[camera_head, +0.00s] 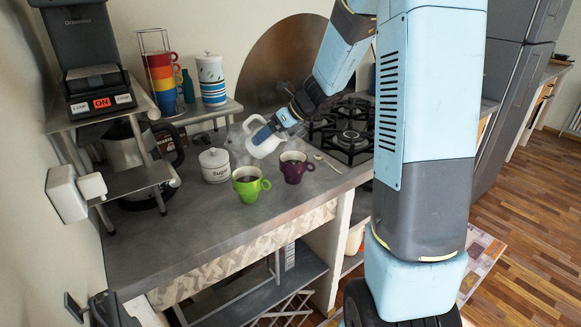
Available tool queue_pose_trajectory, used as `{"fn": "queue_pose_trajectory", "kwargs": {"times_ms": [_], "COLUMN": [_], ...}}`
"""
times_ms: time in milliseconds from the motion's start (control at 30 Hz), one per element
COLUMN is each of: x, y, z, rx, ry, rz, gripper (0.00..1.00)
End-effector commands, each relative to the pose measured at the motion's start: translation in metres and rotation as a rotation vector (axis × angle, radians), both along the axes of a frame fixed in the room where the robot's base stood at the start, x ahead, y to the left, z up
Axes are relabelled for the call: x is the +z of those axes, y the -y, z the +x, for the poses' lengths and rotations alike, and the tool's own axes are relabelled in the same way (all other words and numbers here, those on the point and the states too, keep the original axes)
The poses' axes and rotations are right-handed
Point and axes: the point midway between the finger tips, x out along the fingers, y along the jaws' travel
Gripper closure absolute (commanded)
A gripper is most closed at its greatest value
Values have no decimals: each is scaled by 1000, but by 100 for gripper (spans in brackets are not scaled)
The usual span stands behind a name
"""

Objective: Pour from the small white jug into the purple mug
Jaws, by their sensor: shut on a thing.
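The small white jug (262,141) is held by my gripper (284,119) above the counter, behind and left of the purple mug. The jug looks tilted. The purple mug (293,168) stands upright on the counter with dark liquid inside and its handle to the right. My gripper is shut on the jug, on its right side; the fingertips are partly hidden. I cannot tell whether anything flows from the jug.
A green mug (248,185) with dark liquid stands left of the purple mug. A white sugar pot (214,165) stands further left. A spoon (327,163) lies right of the purple mug, near the gas hob (352,138). The front counter (190,232) is clear.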

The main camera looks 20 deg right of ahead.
Motion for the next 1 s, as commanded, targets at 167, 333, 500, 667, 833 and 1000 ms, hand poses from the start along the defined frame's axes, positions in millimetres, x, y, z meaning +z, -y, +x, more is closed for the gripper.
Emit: {"fn": "queue_pose_trajectory", "kwargs": {"times_ms": [167, 333, 500, 667, 833, 1000], "x": [0, 0, 0, -1, -1, -1], "y": [0, 1, 1, 1, 1, 1], "z": [0, 0, 0, 0, 0, 0], "rx": [0, 0, 0, -1, -1, -1], "ry": [6, 10, 15, 19, 23, 27], "rz": [10, 19, 29, 36, 44, 48], "gripper": [62, 62, 62, 62, 62, 62]}}
